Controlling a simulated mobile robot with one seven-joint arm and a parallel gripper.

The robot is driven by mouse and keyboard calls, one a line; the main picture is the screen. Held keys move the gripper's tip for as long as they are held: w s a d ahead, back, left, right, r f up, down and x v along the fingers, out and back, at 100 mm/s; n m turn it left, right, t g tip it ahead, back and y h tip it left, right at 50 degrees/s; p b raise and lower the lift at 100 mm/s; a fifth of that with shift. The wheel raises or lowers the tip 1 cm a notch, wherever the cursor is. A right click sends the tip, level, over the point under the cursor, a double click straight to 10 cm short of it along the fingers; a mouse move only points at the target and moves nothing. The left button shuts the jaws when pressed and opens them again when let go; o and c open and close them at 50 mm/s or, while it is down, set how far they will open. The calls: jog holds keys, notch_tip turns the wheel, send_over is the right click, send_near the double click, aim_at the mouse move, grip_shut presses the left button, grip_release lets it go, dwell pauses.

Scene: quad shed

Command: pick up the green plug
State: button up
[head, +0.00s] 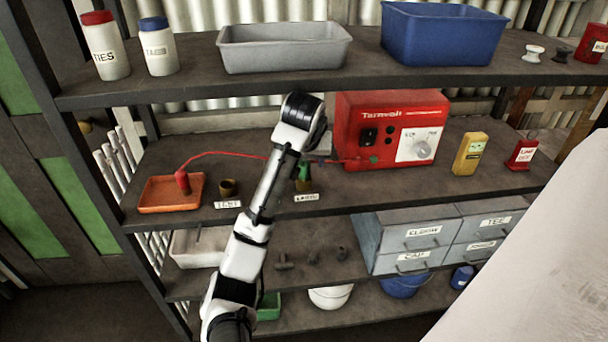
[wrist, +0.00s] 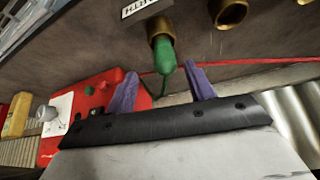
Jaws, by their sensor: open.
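The green plug (head: 304,171) stands on the middle shelf, partly hidden by my arm in the head view. In the wrist view the green plug (wrist: 164,56) sits with one end in or at a brass holder (wrist: 157,28), and a thin green cable trails from it. My gripper (wrist: 163,82) is open, its two purple fingers apart on either side of the plug's near end. Whether they touch it I cannot tell. In the head view the fingers are not clear behind my arm.
A red Tarrvolt box (head: 390,130) stands right of the plug. A red plug (head: 183,181) on a red cable lies in an orange tray (head: 158,204). An empty brass holder (head: 228,187) stands between. The upper shelf (head: 190,85) overhangs, and a yellow meter (head: 469,154) is further right.

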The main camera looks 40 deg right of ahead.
aim_at(304, 163)
jog(key=p+x, duration=0.1)
jog(key=x, duration=0.1)
jog(key=p+x, duration=0.1)
jog(key=x, duration=0.1)
jog(key=shift+w+a, duration=0.1)
jog(key=shift+w, duration=0.3)
jog(key=shift+w+f, duration=0.15)
jog(key=shift+f, duration=0.3)
jog(key=c, duration=1.1)
jog(key=shift+o, duration=0.2)
jog(key=shift+r, duration=0.1)
